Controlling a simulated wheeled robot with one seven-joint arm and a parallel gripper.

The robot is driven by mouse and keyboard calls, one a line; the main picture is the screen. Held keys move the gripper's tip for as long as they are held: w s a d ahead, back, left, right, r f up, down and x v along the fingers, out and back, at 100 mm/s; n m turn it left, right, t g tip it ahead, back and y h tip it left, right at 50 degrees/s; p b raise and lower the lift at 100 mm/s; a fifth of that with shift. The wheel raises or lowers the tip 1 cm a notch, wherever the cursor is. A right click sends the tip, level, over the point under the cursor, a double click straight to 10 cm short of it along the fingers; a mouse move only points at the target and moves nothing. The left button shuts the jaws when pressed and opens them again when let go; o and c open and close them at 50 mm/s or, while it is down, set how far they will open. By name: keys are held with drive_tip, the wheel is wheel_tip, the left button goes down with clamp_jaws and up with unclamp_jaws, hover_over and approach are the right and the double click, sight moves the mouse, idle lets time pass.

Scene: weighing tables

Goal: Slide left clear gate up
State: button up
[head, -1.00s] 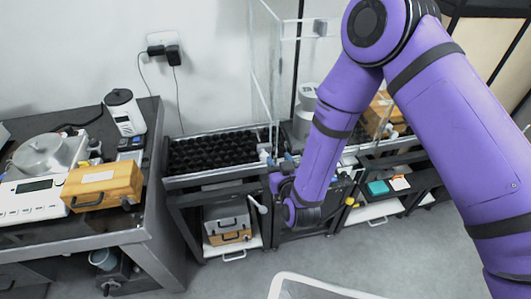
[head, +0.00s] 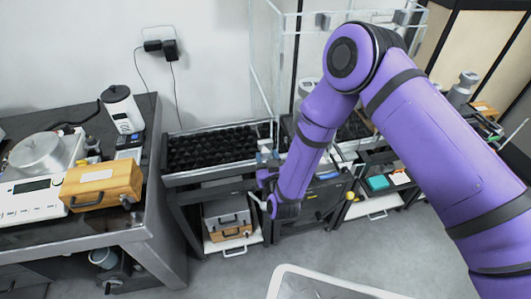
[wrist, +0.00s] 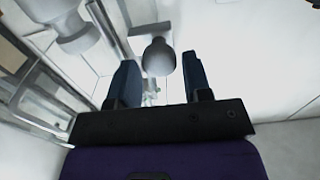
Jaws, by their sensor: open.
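A clear-walled enclosure with thin pale frames (head: 284,70) stands against the wall in the head view. Its left clear panel (head: 262,75) is very faint, and its lower edge is hard to make out near my gripper. My gripper (head: 267,168) is low at the enclosure's front left, partly hidden by my own arm. In the wrist view my gripper (wrist: 160,62) is open, with two dark blue fingers apart. A grey rounded knob (wrist: 158,58) shows between the fingertips. I cannot tell whether the fingers touch it. Clear panels and frames (wrist: 40,92) are at the left.
A black-celled tray (head: 212,148) lies left of the enclosure. A side table holds a white scale (head: 32,200), a wooden case (head: 100,186) and a white device (head: 124,110). Cases (head: 228,215) sit on a shelf below. Floor in front is partly clear.

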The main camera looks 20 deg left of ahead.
drive_tip(key=shift+x, duration=1.1)
clamp_jaws()
wheel_tip(320, 180, up, 26)
drive_tip(key=shift+f, duration=0.25)
drive_tip(key=shift+r, duration=0.1)
unclamp_jaws()
